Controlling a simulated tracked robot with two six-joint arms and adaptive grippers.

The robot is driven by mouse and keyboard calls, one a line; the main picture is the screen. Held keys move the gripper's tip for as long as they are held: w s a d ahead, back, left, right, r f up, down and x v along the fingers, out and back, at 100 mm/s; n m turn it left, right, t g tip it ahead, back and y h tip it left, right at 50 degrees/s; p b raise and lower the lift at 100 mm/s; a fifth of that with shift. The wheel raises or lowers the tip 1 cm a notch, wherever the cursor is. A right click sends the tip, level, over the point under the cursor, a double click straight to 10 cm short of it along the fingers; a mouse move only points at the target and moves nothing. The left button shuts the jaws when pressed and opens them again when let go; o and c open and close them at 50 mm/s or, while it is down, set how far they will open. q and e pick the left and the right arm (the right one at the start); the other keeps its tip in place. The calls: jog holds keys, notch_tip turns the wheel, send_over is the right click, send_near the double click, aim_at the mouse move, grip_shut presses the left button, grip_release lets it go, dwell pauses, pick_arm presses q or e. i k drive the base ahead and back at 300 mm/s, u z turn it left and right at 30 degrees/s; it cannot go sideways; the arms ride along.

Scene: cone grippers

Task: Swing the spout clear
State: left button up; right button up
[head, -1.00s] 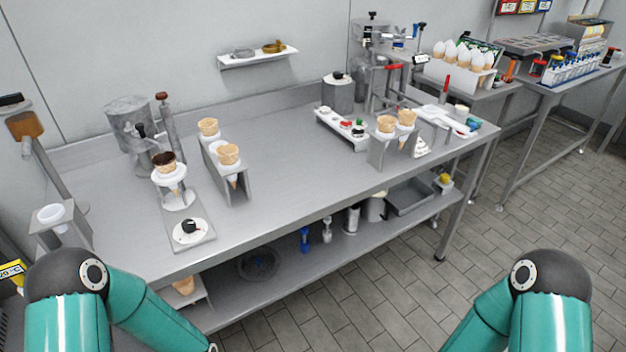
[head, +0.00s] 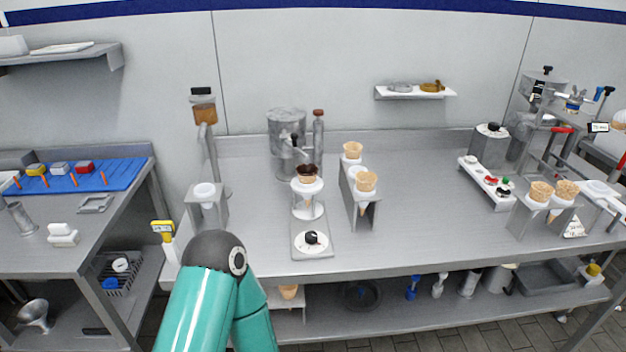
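A grey metal pot (head: 287,128) stands at the back of the steel table, left of the middle in the head view. A short spout with a black-topped handle (head: 296,147) is on its front right side. A cone with a dark rim (head: 307,174) stands upright in a ring holder (head: 307,188) just in front of and below the spout. From this angle I cannot tell whether the spout is directly over the cone. My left arm's elbow shows at the bottom, but neither gripper is in view.
A grey post with a brown-topped knob (head: 318,132) stands right beside the pot. A base with a black dial (head: 312,240) lies in front of the cone. A rack with two cones (head: 364,212) stands to the right. The table middle (head: 420,190) is clear.

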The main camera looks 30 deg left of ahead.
aim_at(284, 139)
jog(key=z, duration=0.35)
jog(key=k, duration=0.95)
jog(key=u, duration=0.4)
jog(key=i, duration=1.2)
jog(key=z, duration=0.05)
